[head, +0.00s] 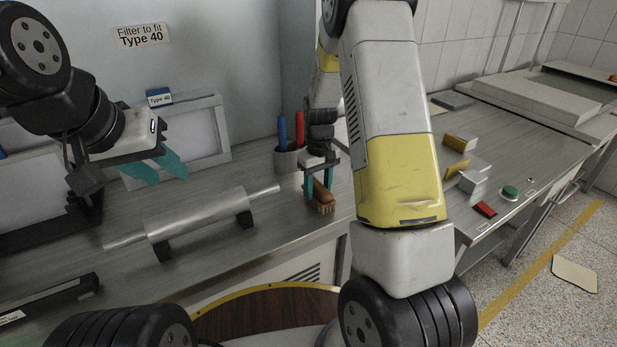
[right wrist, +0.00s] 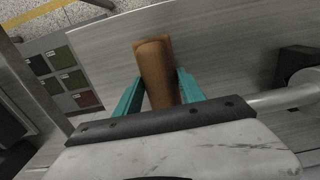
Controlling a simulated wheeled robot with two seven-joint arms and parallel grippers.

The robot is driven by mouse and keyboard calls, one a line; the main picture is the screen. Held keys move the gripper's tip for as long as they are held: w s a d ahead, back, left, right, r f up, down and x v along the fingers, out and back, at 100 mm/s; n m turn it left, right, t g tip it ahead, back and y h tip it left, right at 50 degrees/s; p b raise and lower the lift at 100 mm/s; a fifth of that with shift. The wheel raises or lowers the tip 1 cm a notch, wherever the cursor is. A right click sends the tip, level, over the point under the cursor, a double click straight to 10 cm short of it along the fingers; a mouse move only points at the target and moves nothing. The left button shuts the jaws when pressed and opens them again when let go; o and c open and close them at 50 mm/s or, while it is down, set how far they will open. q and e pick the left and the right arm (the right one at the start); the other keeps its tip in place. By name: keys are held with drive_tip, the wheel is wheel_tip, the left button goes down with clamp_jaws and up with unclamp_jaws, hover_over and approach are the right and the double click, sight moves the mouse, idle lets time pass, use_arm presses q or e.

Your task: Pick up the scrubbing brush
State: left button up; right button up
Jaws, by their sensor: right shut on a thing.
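The scrubbing brush (head: 322,199) has a brown wooden back and pale bristles that point down. My right gripper (head: 318,190) is shut on it, with one teal finger on each side. In the right wrist view the brush's brown back (right wrist: 156,75) stands between the two teal fingers (right wrist: 158,92). In the head view the brush is close over the grey bench; I cannot tell whether its bristles touch it. My left gripper (head: 162,168) is over the left part of the bench, with its teal fingers apart and nothing between them.
A metal roller (head: 200,215) on black supports lies left of the brush. A grey cup (head: 288,160) with blue and red handles stands behind the brush. A framed filter (head: 185,138) leans at the wall.

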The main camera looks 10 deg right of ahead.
sight(317, 187)
drive_tip(key=shift+r, duration=0.5)
drive_tip(key=r, duration=0.2)
drive_tip(key=shift+s+a+r, duration=0.2)
drive_tip(key=shift+s+r, duration=0.15)
drive_tip(key=shift+s, duration=0.05)
drive_tip(key=s+a, duration=0.3)
drive_tip(key=s, duration=0.4)
drive_tip(key=s+a+r, duration=0.1)
drive_tip(key=s+a, duration=0.2)
drive_tip(key=s, duration=0.4)
drive_tip(key=shift+r, duration=0.15)
drive_tip(key=o, duration=0.6)
drive_tip(key=c, duration=0.3)
drive_tip(key=shift+s, duration=0.1)
